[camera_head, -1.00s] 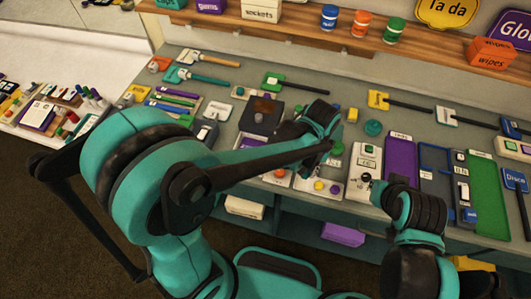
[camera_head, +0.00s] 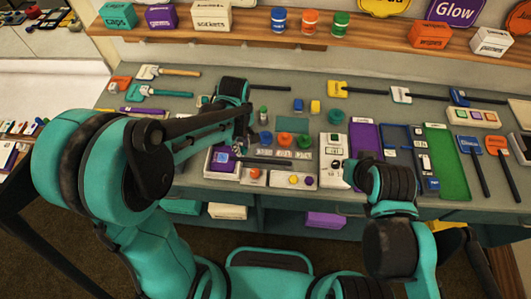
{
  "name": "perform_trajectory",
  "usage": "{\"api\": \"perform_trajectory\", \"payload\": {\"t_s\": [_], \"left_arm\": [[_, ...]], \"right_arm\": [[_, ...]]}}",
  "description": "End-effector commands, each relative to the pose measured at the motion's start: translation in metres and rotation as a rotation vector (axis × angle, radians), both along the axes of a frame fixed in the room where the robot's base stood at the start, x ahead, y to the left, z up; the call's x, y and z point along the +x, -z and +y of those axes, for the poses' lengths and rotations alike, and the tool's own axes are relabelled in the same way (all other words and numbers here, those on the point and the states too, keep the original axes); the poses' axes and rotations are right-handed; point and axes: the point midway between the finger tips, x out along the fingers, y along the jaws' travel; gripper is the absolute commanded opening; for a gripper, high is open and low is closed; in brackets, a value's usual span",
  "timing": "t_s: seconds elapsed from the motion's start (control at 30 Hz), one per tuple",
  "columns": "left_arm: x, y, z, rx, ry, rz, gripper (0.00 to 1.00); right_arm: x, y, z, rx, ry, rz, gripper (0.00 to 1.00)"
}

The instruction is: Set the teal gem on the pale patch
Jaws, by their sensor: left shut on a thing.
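My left gripper (camera_head: 236,146) reaches down over the middle left of the bench, beside a purple-edged tray (camera_head: 211,166). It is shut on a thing. A small blue-teal piece (camera_head: 222,157) shows by its fingertips and looks like the teal gem, but the arm and dark fingers hide much of that spot. I cannot clearly single out the pale patch; the arm may cover it. My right gripper (camera_head: 352,174) is low over the front of the bench by a white box (camera_head: 333,148); its fingers are too dark to judge.
A button panel (camera_head: 294,180) is at the front edge. Purple (camera_head: 366,139) and green (camera_head: 446,160) trays stand right. A shelf (camera_head: 290,36) runs behind.

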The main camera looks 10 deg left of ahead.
Motion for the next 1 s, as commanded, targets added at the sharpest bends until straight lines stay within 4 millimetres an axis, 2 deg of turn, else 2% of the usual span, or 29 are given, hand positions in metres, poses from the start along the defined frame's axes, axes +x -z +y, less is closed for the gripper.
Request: {"api": "perform_trajectory", "payload": {"t_s": [0.03,0.1,0.2,0.3,0.47,0.8,1.0], "left_arm": [[0.004,-0.006,0.021,0.0,-0.135,0.0,0.08],[0.007,-0.007,0.043,0.0,-0.299,0.0,0.08],[0.009,-0.009,0.066,0.0,-0.471,0.0,0.08],[0.009,-0.008,0.078,0.0,-0.566,0.0,0.08],[0.009,-0.002,0.081,0.0,-0.6,0.0,0.08],[0.009,0.023,0.081,0.0,-0.595,0.0,0.08],[0.009,0.028,0.081,0.0,-0.594,0.0,0.08]], "right_arm": [[0.0,-0.008,0.0,0.0,0.0,0.0,0.0],[0.0,-0.013,0.0,0.0,0.0,0.0,0.0],[0.0,-0.017,0.0,0.0,0.0,0.0,0.0],[0.0,-0.018,0.0,0.0,0.0,0.0,0.0],[0.0,-0.014,0.0,0.0,0.0,0.0,0.0],[0.0,0.004,0.0,0.0,0.0,0.0,0.0],[0.0,0.007,0.0,0.0,0.0,0.0,0.0]]}}
